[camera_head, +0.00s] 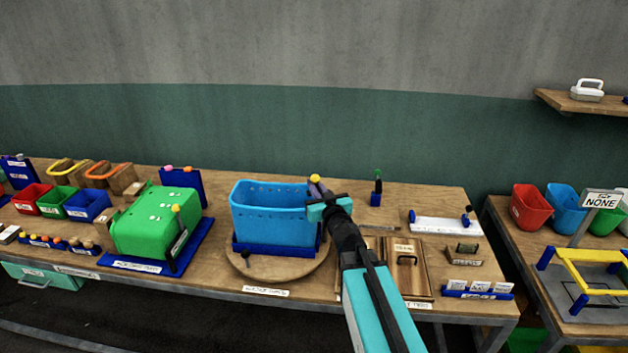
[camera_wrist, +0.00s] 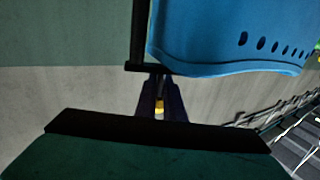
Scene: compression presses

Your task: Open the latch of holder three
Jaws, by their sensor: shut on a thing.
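A blue bin (camera_head: 270,210) sits in a dark blue holder (camera_head: 270,249) on a round wooden board. My gripper (camera_head: 316,186) is at the bin's upper right corner, with its fingers shut on a yellow-tipped latch knob (camera_head: 315,178). In the wrist view the yellow knob (camera_wrist: 159,107) shows between the two dark purple fingers, beside the blue bin (camera_wrist: 235,35). A dark post or lever stands along the bin's edge there. The latch's lower part is hidden behind my gripper and arm in the head view. I cannot read which holder is number three.
A green bin (camera_head: 158,220) in another blue holder, with its own yellow-tipped lever (camera_head: 176,208), stands to the left. Wooden panels (camera_head: 408,265) and a white rail (camera_head: 445,225) lie to the right. Bare table (camera_head: 345,188) shows behind my gripper.

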